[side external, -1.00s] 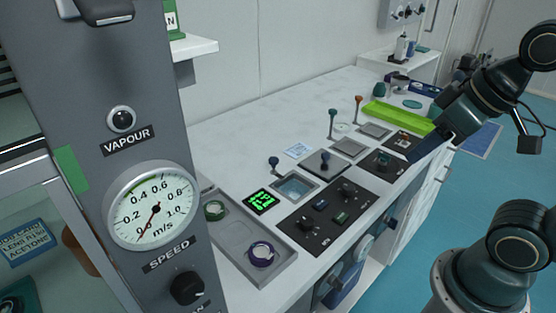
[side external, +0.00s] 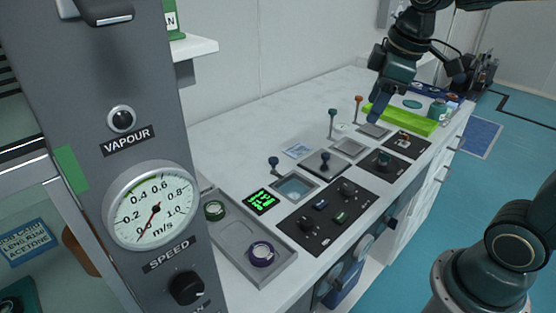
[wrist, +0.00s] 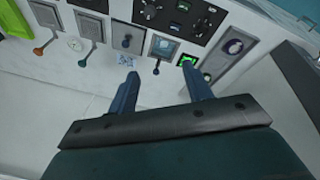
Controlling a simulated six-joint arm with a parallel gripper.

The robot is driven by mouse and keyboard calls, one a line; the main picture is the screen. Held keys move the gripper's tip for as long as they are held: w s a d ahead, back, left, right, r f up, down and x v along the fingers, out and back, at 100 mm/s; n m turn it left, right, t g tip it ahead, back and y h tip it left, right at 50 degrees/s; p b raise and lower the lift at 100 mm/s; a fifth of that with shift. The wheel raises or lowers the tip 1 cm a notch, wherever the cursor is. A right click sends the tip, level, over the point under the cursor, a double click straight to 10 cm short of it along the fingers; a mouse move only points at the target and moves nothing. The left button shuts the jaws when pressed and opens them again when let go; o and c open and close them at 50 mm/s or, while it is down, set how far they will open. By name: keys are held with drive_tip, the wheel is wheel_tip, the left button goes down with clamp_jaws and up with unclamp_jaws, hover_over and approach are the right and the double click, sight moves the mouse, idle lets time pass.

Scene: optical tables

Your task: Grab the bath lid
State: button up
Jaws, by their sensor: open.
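A square grey plate with a dark blue knob (side external: 325,157), which looks like the bath lid, lies on the bench among the set-in panels. It also shows in the wrist view (wrist: 128,40). Beside it is an open square bath with pale blue liquid (side external: 294,187), also seen in the wrist view (wrist: 166,47). My gripper (side external: 377,110) is above the far part of the bench, beyond the lid and apart from it. In the wrist view its two fingers (wrist: 161,72) are spread with nothing between them.
Levers with blue (side external: 273,160), green (side external: 332,112) and orange (side external: 359,98) knobs stand along the back of the panels. Black control panels (side external: 323,219) line the front. A lime green tray (side external: 404,120) lies at the far end. The white bench behind the levers is clear.

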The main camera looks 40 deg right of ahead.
drive_tip(key=w+d+f+n+g, duration=0.1)
drive_tip(key=w+d+f+n, duration=0.15)
drive_tip(key=w, duration=0.25)
drive_tip(key=w+d+f+n+g, duration=0.1)
drive_tip(key=w+d+f+n, duration=0.15)
drive_tip(key=w, duration=0.25)
drive_tip(key=n+g, duration=0.1)
drive_tip(key=n, duration=0.3)
hover_over(326, 154)
wheel_tip(326, 154, down, 7)
drive_tip(key=shift+s+a+r, duration=0.1)
drive_tip(key=shift+s+r, duration=0.05)
wheel_tip(326, 154, down, 8)
drive_tip(key=shift+f, duration=0.3)
drive_tip(key=shift+f, duration=2.55)
